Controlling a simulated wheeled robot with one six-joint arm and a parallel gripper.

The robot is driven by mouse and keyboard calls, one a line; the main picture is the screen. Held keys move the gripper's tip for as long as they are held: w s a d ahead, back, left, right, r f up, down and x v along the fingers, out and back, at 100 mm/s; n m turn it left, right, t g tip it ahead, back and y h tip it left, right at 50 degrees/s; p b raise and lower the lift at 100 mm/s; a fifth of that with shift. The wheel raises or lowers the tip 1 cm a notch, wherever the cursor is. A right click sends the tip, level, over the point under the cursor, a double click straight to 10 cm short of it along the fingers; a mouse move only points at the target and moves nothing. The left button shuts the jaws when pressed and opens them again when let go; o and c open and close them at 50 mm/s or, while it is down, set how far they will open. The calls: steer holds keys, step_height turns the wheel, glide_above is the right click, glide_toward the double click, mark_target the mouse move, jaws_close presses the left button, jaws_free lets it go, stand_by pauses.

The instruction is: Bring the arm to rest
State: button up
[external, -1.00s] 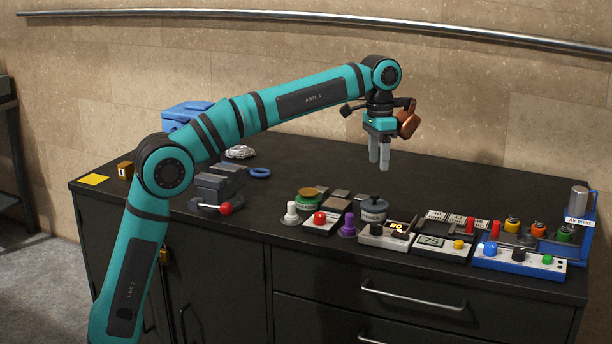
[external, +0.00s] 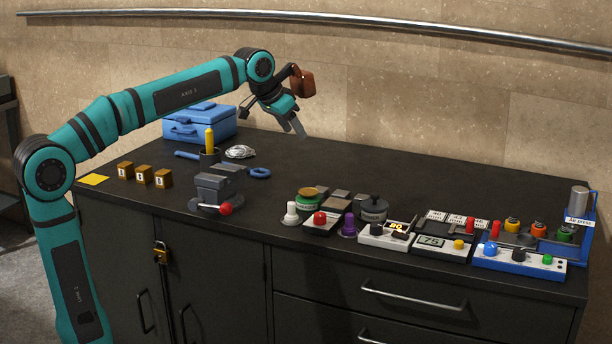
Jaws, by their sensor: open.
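My gripper (external: 294,127) hangs in the air above the back left part of the black bench top (external: 400,180). It is tilted, with its grey fingers pointing down and to the right. It is open and I see nothing held between the fingers. A brown part (external: 302,83) sits on the wrist above the fingers. My teal arm reaches in from the left, raised above the bench.
Control boxes (external: 445,243) and buttons line the front right. The back right of the bench is clear.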

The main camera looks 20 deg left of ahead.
steer(key=s+a+n+t, duration=0.3)
steer(key=s+a+t, duration=0.5)
steer(key=a, duration=0.9)
steer(key=s+a+f+n+t+y, duration=0.1)
steer(key=s+a+f+t, duration=0.1)
steer(key=s, duration=0.5)
steer(key=s+a+f+n+t+y, duration=0.1)
steer(key=s+a+f+n+y, duration=0.1)
steer(key=s+a+f, duration=0.2)
steer(key=shift+s+a+f+t, duration=0.25)
steer(key=shift+s+a+t, duration=0.15)
steer(key=shift+s+a, duration=1.45)
steer(key=shift+s+d, duration=0.3)
steer(key=shift+d, duration=0.05)
